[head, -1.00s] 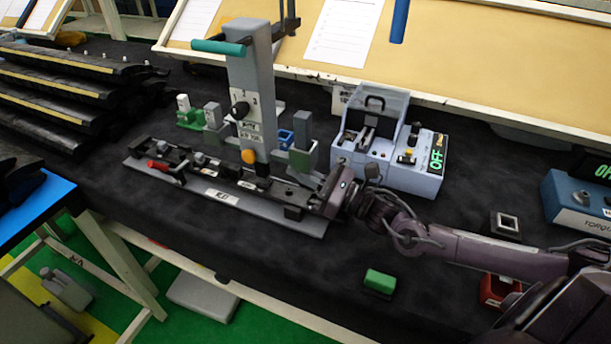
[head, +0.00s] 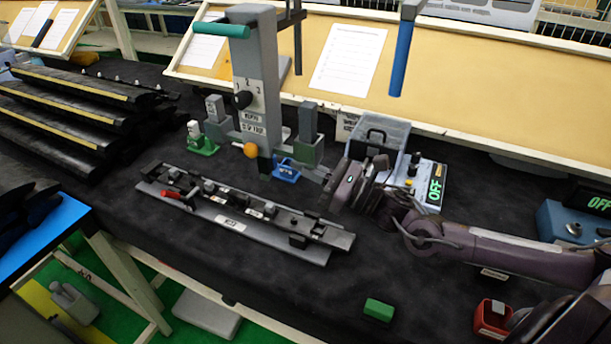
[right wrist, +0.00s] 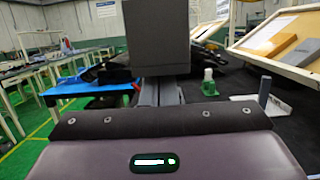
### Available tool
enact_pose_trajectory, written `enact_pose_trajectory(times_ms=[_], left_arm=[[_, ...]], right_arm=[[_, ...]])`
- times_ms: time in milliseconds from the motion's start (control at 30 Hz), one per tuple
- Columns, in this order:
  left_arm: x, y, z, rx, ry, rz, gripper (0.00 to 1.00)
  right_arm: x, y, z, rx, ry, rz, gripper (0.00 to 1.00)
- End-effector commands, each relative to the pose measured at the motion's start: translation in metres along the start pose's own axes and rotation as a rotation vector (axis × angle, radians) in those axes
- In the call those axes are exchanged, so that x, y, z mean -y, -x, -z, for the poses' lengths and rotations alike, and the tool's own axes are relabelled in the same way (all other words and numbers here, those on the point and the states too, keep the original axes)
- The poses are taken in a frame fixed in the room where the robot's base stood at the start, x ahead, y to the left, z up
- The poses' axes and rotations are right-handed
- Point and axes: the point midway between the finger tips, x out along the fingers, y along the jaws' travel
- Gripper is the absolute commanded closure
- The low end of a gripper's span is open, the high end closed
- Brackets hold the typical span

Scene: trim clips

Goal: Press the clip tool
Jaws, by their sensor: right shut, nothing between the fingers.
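The clip tool (head: 252,100) is a tall grey column with a teal handle, a 1-2-3 dial and an orange ball. Its lower end shows above and behind the rail fixture (head: 232,224), with a visible gap in the head view. My right gripper (head: 322,176) is shut beside the tool's right grey block (head: 308,122); whether they touch is unclear. In the right wrist view a dark grey block (right wrist: 155,36) fills the upper middle, and the fingers are hidden. My left gripper is not in view.
Green (head: 203,146) and blue (head: 287,172) clip holders stand around the tool. A grey-blue box reading OFF (head: 432,172) stands behind my right arm. A green block (head: 378,310) and red container (head: 492,318) lie in front. Black trims (head: 60,110) lie at left.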

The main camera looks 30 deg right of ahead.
Motion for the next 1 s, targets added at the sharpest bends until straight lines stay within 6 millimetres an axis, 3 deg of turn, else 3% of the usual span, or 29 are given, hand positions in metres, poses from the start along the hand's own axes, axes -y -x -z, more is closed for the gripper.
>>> enact_pose_trajectory(times_ms=[33, 100, 400, 1000], left_arm=[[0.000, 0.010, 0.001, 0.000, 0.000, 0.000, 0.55], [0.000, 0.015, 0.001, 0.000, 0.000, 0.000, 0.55], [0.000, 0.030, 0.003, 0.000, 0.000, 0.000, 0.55], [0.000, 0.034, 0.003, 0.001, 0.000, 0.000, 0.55]], right_arm=[[0.001, -0.004, -0.016, 0.006, 0.006, 0.000, 1.00], [0.001, -0.007, -0.027, 0.006, 0.007, -0.001, 1.00], [0.001, -0.014, -0.057, 0.006, 0.005, 0.000, 1.00], [0.001, -0.016, -0.066, 0.005, 0.004, 0.002, 1.00]])
